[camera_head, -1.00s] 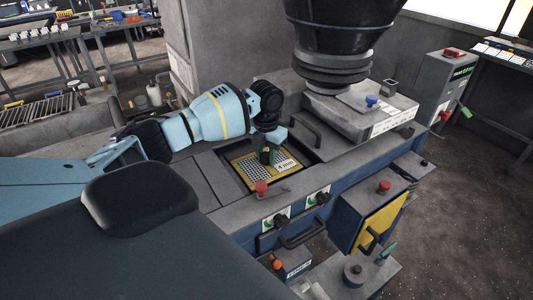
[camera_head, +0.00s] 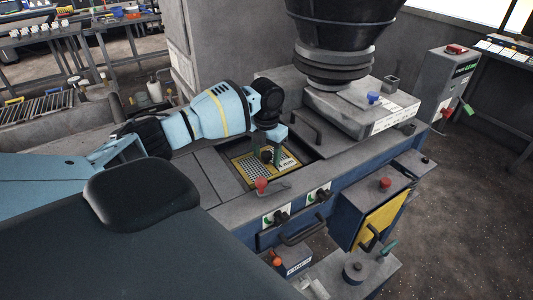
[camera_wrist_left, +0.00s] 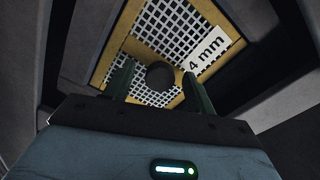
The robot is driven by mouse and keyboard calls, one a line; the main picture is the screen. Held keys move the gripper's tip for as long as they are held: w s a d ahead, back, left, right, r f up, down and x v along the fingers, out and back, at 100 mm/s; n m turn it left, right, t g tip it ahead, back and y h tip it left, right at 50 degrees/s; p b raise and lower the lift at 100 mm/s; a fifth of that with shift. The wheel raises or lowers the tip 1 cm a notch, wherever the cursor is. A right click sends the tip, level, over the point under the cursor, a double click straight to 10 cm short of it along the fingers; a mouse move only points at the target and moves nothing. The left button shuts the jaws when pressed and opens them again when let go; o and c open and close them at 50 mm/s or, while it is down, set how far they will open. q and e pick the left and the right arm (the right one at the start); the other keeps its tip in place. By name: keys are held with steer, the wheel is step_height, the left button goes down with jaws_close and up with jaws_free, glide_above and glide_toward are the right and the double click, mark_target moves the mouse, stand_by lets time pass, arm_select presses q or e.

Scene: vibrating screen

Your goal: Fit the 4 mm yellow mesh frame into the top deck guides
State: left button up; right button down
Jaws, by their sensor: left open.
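The yellow mesh frame (camera_head: 249,168), labelled "4 mm", lies in the rectangular opening of the top deck (camera_head: 231,182). In the left wrist view the mesh frame (camera_wrist_left: 131,48) shows its yellow border, pale grid and a dark round knob (camera_wrist_left: 160,75). My left gripper (camera_head: 272,156) is over the frame; in the left wrist view its two green fingers (camera_wrist_left: 160,88) stand apart on either side of the knob, open. I cannot tell whether the frame is fully seated in the guides, which are hard to make out. My right gripper is out of view.
A red knob (camera_head: 262,185) stands at the opening's front edge. A black hopper sleeve (camera_head: 335,60) rises behind right on a grey cover (camera_head: 385,112). A dark handle (camera_head: 308,126) sits behind the opening. Switches and a front handle (camera_head: 302,236) line the blue side.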

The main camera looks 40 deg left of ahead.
mark_target(267, 154)
arm_select(q)
step_height(267, 154, up, 8)
steer(key=shift+f, duration=0.2)
stand_by(0.9)
